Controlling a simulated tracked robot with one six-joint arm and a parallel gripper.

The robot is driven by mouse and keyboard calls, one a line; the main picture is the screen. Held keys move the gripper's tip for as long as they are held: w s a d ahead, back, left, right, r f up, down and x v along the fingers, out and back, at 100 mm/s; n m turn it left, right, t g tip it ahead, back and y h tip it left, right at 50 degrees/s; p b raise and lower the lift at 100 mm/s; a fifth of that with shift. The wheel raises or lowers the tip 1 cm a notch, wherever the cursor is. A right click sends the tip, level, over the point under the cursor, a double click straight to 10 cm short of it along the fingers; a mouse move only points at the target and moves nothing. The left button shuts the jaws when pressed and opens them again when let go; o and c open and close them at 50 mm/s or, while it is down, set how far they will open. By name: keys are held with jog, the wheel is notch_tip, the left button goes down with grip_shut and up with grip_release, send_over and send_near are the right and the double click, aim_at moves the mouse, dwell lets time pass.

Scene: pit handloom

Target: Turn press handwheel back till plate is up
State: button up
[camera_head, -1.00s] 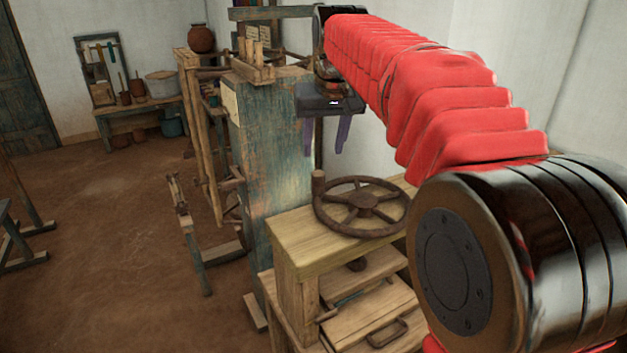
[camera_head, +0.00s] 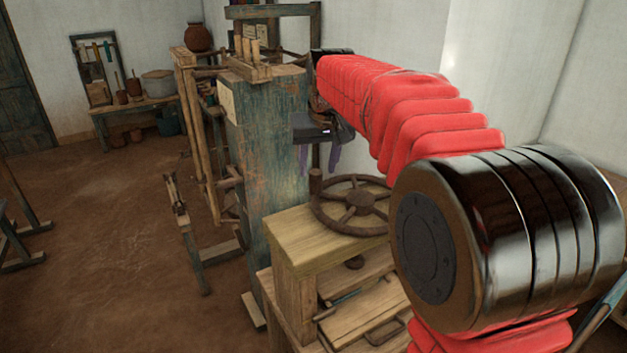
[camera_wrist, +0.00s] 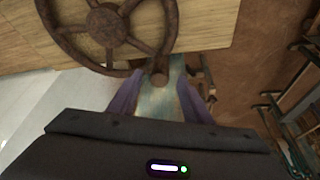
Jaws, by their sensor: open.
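The brown spoked handwheel (camera_head: 358,203) lies flat on top of the wooden press (camera_head: 285,238), with an upright knob (camera_head: 316,183) on its rim. In the wrist view the handwheel (camera_wrist: 107,22) fills the upper left, and its knob (camera_wrist: 159,76) shows between the lines of my fingertips. My gripper (camera_head: 319,166) is open and empty, with purple fingers pointing down above the knob's side of the wheel. The gripper (camera_wrist: 160,85) also shows in the wrist view; contact with the knob cannot be told. Under the press top, a board that looks like the plate (camera_head: 372,270) sits below the screw.
A worn blue-green loom post (camera_head: 268,150) stands close beside the press and my gripper. The loom's wooden frame is behind it. A low bench (camera_head: 150,104) with pots is by the far wall. The earthen floor (camera_head: 110,240) at left is mostly clear.

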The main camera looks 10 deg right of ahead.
aim_at(315, 175)
jog(key=x, duration=0.6)
jog(key=shift+w+f, duration=0.1)
jog(key=shift+c, duration=0.4)
grip_shut()
jog(key=shift+a, duration=0.4)
jog(key=shift+d, duration=0.15)
